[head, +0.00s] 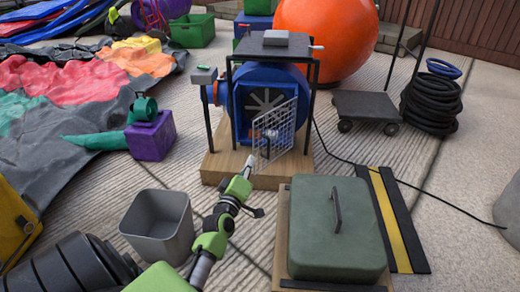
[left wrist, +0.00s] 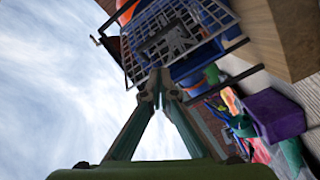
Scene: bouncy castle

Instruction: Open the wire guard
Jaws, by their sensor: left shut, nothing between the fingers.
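The wire guard (head: 275,132) is a pale grid panel at the front of the blue blower (head: 240,100). It stands at an angle to the blower's face, its left edge nearer me and its right edge farther back. My left gripper (head: 251,161) is shut and empty at the guard's lower left edge. In the left wrist view the shut fingertips (left wrist: 160,76) lie just in front of the guard's bars (left wrist: 190,25). I cannot tell whether they touch. My right gripper is not in view.
The blower stands in a black frame on a wooden base (head: 213,165). A green lidded box (head: 325,245) and a grey bin (head: 160,225) stand nearer me. A black cable runs right across the paving. A purple block (head: 151,136) lies left.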

